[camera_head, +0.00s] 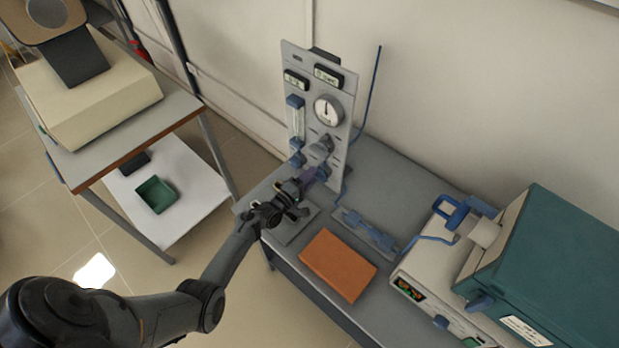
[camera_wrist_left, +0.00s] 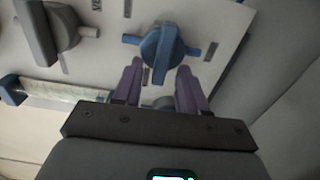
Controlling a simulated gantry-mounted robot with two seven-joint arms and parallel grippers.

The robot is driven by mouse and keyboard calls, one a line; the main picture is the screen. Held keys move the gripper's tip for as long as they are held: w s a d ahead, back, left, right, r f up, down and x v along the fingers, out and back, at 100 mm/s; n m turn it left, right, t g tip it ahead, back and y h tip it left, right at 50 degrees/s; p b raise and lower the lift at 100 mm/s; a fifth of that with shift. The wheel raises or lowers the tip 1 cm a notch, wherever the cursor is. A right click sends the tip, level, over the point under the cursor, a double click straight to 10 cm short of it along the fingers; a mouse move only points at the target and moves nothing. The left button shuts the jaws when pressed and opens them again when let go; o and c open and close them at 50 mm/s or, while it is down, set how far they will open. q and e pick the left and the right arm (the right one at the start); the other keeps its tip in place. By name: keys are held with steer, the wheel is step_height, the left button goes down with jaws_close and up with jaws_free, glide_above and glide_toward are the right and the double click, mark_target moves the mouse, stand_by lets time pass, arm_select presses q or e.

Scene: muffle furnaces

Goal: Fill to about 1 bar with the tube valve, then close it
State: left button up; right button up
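A grey upright panel (camera_head: 335,90) stands on the table and carries a round white gauge (camera_head: 328,110). Its needle points roughly upward; the scale is too small to read. A grey knob (camera_head: 320,149) is below the gauge, also in the left wrist view (camera_wrist_left: 48,32). A blue valve handle (camera_wrist_left: 162,52) is on the panel in the left wrist view. My left gripper (camera_head: 312,176) is low at the panel's front. Its purple fingers (camera_wrist_left: 160,70) are apart, one on each side of the handle's near end. I cannot tell whether they touch it. My right gripper is not in view.
A flowmeter (camera_head: 296,120) is at the panel's left. An orange-brown block (camera_head: 338,264) and a blue-ended tube assembly (camera_head: 366,232) lie on the grey table (camera_head: 385,170). A teal furnace (camera_head: 560,265) is at right. A lower side shelf holds a green tray (camera_head: 156,194).

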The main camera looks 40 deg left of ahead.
arm_select(q)
steer(key=s+p, duration=0.1)
steer(key=s, duration=0.9)
steer(key=shift+s+p, duration=0.35)
steer(key=shift+s, duration=0.05)
stand_by(0.4)
